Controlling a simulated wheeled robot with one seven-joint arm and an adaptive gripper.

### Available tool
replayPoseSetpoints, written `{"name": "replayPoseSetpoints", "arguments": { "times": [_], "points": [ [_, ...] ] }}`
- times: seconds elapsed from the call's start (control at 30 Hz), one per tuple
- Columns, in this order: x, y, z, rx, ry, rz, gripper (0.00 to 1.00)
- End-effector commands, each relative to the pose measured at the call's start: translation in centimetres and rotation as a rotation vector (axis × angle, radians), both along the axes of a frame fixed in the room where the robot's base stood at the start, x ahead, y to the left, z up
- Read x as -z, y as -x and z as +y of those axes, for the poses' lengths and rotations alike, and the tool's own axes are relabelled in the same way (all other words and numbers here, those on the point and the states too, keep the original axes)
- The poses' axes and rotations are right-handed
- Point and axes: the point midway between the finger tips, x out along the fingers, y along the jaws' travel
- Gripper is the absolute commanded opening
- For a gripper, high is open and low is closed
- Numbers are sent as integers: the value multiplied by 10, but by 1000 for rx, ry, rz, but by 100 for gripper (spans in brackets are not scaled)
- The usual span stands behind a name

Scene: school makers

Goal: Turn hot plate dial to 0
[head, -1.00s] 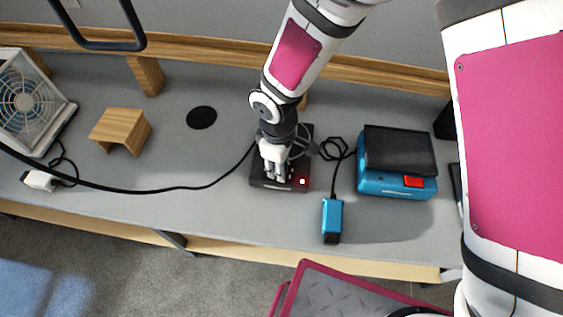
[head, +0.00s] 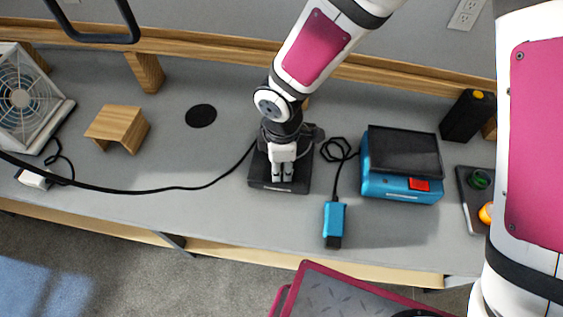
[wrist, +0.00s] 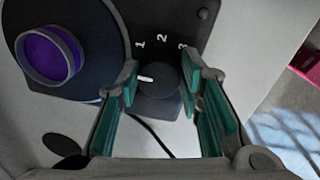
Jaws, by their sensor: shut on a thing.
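The black hot plate (head: 258,182) stands on the grey bench below my arm. My gripper (head: 283,178) points down over its front edge. In the wrist view, the round black dial (wrist: 160,80) sits between my teal-padded fingers (wrist: 159,84), which are shut on it. The dial's white pointer mark faces left, below the printed 1. The numbers 1, 2 and 3 are readable; a 0 is not visible, and the left finger covers part of that side. The small indicator (wrist: 203,14) on the panel looks dark.
A purple-filled round vessel (wrist: 48,57) stands on the round heating plate (wrist: 92,75), close to my left finger. A blue device (head: 397,188), a blue block (head: 333,222) with a cable, and a wooden stand (head: 118,125) are on the bench.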

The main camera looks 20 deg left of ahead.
Motion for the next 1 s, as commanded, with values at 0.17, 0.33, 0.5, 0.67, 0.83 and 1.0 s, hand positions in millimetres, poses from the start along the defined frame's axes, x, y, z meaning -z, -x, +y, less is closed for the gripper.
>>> {"name": "replayPoseSetpoints", "arguments": {
  "times": [0.17, 0.33, 0.5, 0.67, 0.83, 1.0],
  "points": [
    [1, 0, 0, -3, 2, 0, 6],
    [1, 0, 0, -3, 2, 0, 45],
    [0, 0, 0, -2, 1, 0, 54],
    [0, 0, 0, -1, 1, 0, 54],
    [-12, 0, 0, -1, -2, -2, 54],
    [-43, 1, -1, 2, -4, -4, 54]
  ]
}}
